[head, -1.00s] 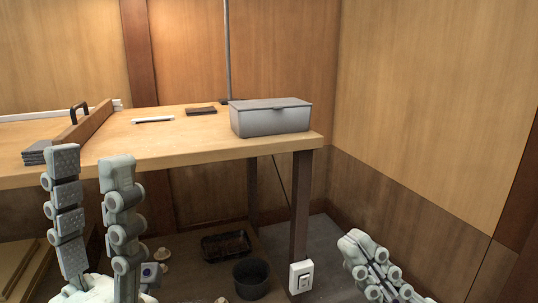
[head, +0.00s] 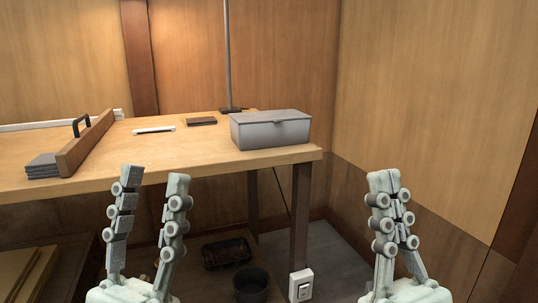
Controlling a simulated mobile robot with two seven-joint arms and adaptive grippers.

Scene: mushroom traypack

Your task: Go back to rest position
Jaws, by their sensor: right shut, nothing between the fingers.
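My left gripper (head: 151,178) is upright in front of the table's front edge, its two fingers wide apart with nothing between them. My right gripper (head: 389,180) is upright to the right of the table, its fingers together and empty. Below the table, a dark tray (head: 226,249) and a dark round pot (head: 251,283) stand on the floor, partly in shade. No mushroom can be made out clearly; the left gripper covers part of the floor beside the tray.
The wooden table (head: 200,157) carries a grey lidded box (head: 271,131), a wooden board with a handle (head: 88,143), grey flat pieces (head: 43,167), a white bar (head: 154,129) and a dark block (head: 201,121). A white switch box (head: 301,285) is by the table leg (head: 300,215). A wooden wall stands at right.

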